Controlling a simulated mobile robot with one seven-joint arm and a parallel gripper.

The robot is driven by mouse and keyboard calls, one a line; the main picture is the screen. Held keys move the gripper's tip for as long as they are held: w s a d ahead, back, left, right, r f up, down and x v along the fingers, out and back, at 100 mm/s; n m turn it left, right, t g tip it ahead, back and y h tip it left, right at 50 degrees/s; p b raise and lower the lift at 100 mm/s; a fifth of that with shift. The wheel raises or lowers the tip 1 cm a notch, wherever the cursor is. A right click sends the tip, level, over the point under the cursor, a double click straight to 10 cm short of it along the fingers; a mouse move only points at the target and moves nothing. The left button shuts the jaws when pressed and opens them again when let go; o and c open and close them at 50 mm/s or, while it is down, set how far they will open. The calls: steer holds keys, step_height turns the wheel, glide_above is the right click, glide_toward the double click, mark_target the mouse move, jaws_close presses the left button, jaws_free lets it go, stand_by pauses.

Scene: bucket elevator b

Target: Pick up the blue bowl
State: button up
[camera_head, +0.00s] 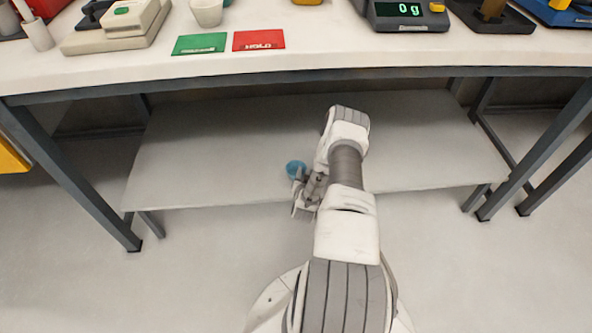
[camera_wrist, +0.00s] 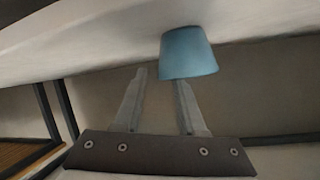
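The blue bowl (camera_head: 296,168) sits on the grey lower shelf under the table, near the shelf's front edge. My gripper (camera_head: 303,190) is at the bowl's near side, low over the shelf edge, partly hidden by my arm. In the wrist view the scene appears upside down, and the bowl (camera_wrist: 188,52) is at the fingertips. My gripper (camera_wrist: 160,76) has its two fingers apart. One finger is beside the bowl to the left; the other meets the bowl's rim, its tip hidden. I cannot tell whether either finger touches the bowl.
The lower shelf (camera_head: 220,150) is otherwise bare. The table top (camera_head: 330,62) overhangs it, with a scale (camera_head: 405,14), a white cup (camera_head: 207,11), and green (camera_head: 199,43) and red (camera_head: 259,40) cards. Dark table legs (camera_head: 75,180) stand at the sides.

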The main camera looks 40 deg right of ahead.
steer(key=shift+c, duration=0.2)
jaws_close()
steer(key=shift+a, duration=0.1)
stand_by(1.2)
